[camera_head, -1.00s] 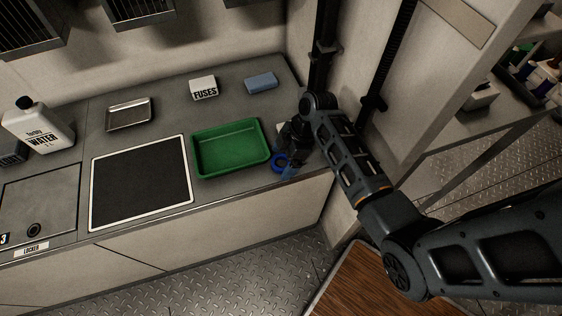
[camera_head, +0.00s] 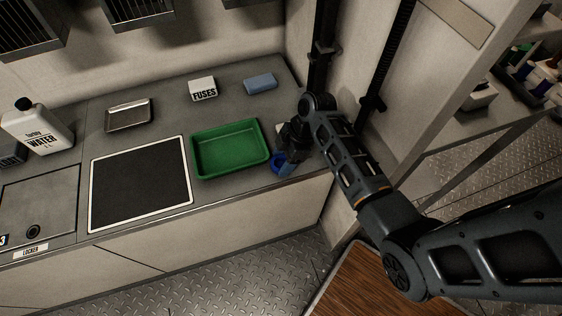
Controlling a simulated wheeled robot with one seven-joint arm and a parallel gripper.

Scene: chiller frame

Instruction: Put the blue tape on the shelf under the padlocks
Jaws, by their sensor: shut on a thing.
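The blue tape (camera_head: 276,161) is a small ring at the front right of the counter, just right of the green tray. My gripper (camera_head: 283,163) points down at it and is shut on it; the fingers hide part of the ring. I cannot tell whether the tape still touches the counter. A shelf rack (camera_head: 480,125) with items on it stands at the far right. The padlocks cannot be made out in this view.
The green tray (camera_head: 207,172) is close left of my gripper. A fuses box (camera_head: 203,89), a blue block (camera_head: 260,84), a metal tray (camera_head: 129,126), a black mat (camera_head: 140,184) and a water jug (camera_head: 36,127) stand on the counter. A wall panel separates counter and rack.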

